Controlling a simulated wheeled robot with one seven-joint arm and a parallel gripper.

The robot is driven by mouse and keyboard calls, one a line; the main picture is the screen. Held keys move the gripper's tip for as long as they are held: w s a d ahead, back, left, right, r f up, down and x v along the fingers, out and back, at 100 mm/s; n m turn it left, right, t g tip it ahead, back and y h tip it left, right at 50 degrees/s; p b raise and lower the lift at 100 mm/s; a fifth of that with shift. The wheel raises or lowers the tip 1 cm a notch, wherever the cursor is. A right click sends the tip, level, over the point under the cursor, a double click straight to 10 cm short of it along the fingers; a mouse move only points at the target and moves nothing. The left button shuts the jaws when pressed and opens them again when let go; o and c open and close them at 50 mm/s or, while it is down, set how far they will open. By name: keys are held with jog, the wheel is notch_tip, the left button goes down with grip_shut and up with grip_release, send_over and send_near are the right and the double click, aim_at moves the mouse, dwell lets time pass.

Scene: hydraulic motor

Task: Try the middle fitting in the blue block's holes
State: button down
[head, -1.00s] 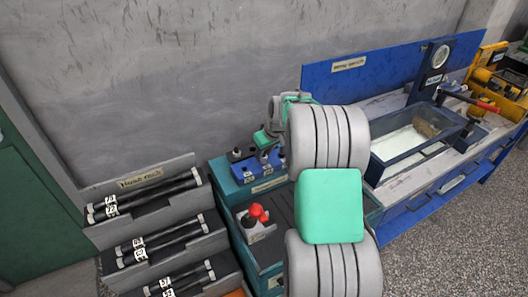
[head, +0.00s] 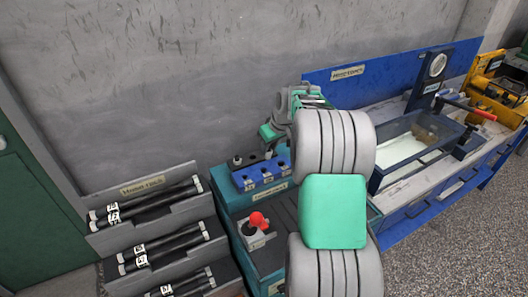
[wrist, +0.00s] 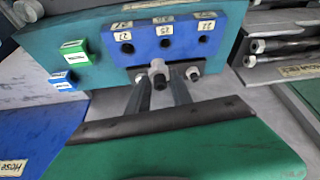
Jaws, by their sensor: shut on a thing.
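The blue block (head: 262,175) stands on a teal bench unit. In the wrist view the block (wrist: 165,40) shows three dark holes in a row under number labels. My gripper (wrist: 159,88) has its two dark fingers shut on the grey middle fitting (wrist: 158,70), which is in front of the block's hole side in that view and apart from the holes. Two other grey fittings, left (wrist: 139,78) and right (wrist: 194,73), flank my fingers. In the head view my gripper (head: 270,147) is above the block's back edge, and the held fitting is too small to make out.
A hose rack (head: 150,215) with several black hoses stands left of the bench unit. A small holder with a red-topped item (head: 259,220) is in front of the block. A blue bench with a tank (head: 415,150) is on the right. A wall is close behind.

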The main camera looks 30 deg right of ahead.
jog(key=shift+s+d+f+b, duration=0.1)
jog(key=shift+d+f+b, duration=0.6)
jog(key=shift+d, duration=0.25)
jog(key=shift+d+f+b, duration=0.55)
jog(key=shift+d+b, duration=0.1)
jog(key=shift+d, duration=0.25)
jog(key=shift+s+d+f+b, duration=0.1)
jog(key=shift+d+f+b, duration=0.6)
jog(key=shift+d, duration=0.25)
jog(key=shift+f+b, duration=1.2)
jog(key=shift+f, duration=0.45)
jog(key=c, duration=1.1)
grip_release()
jog(key=shift+o, duration=0.2)
jog(key=v, duration=0.7)
jog(key=shift+r+b, duration=0.35)
jog(key=shift+r, duration=0.1)
